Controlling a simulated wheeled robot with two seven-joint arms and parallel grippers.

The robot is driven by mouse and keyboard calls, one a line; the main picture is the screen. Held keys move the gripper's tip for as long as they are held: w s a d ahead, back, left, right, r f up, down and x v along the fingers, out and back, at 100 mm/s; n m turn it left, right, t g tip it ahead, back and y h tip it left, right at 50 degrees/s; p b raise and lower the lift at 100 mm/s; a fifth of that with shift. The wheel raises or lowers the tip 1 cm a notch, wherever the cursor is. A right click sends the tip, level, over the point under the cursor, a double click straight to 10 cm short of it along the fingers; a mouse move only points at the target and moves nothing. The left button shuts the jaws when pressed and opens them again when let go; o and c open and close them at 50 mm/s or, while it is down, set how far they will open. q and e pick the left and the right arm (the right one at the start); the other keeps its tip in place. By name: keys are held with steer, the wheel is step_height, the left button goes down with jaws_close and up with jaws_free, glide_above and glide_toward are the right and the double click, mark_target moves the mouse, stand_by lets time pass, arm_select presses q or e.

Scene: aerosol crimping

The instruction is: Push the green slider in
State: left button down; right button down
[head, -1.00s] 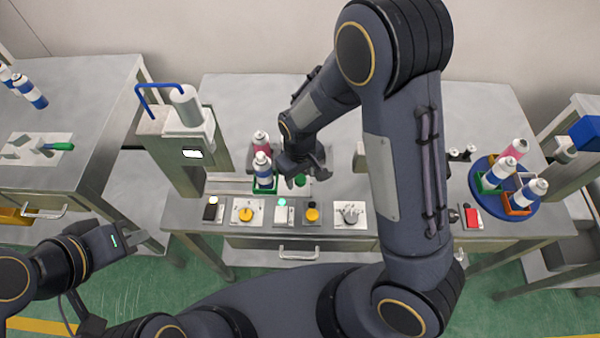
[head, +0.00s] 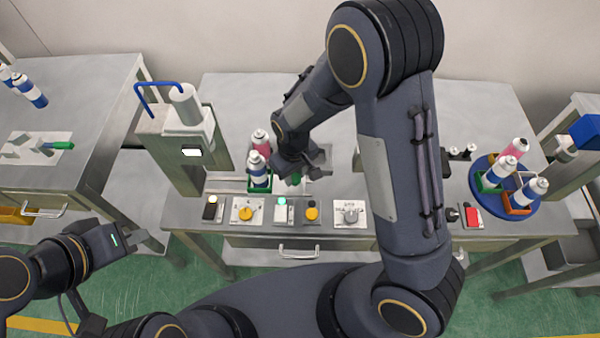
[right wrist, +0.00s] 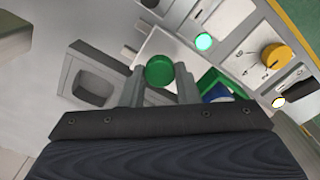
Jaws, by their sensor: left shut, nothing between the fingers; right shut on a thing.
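The green slider's round green knob (right wrist: 159,71) sits between the fingers of my right gripper (right wrist: 161,82) in the right wrist view. The gripper is shut on it. In the head view my right gripper (head: 302,176) is over the slider at the bench front, hiding most of it. Left of it, a white-and-blue can (head: 257,168) stands in a green holder (head: 261,185), with a pink can (head: 261,141) behind. My left gripper (head: 143,243) is shut and empty at lower left, away from the bench.
A control panel along the bench front has a yellow dial (head: 246,213), a lit green lamp (head: 282,201) and a grey knob (head: 350,214). The crimping press (head: 185,120) stands left of the cans. A blue turntable (head: 483,196) with cans is at right.

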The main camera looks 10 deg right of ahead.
mark_target(251, 172)
steer(key=w+a, duration=0.1)
steer(key=a, duration=0.2)
steer(key=w+a+b, duration=0.1)
steer(key=a, duration=0.2)
steer(key=w+a, duration=0.1)
steer(key=a, duration=0.3)
steer(key=shift+a, duration=0.3)
steer(key=c, duration=1.4)
jaws_free()
steer(key=shift+c, duration=0.2)
steer(key=o, duration=0.3)
steer(key=shift+a, duration=0.15)
steer(key=shift+o, duration=0.2)
steer(key=shift+r, duration=0.1)
step_height(251, 172, up, 12)
steer(key=p, duration=0.7)
steer(key=shift+p, duration=0.3)
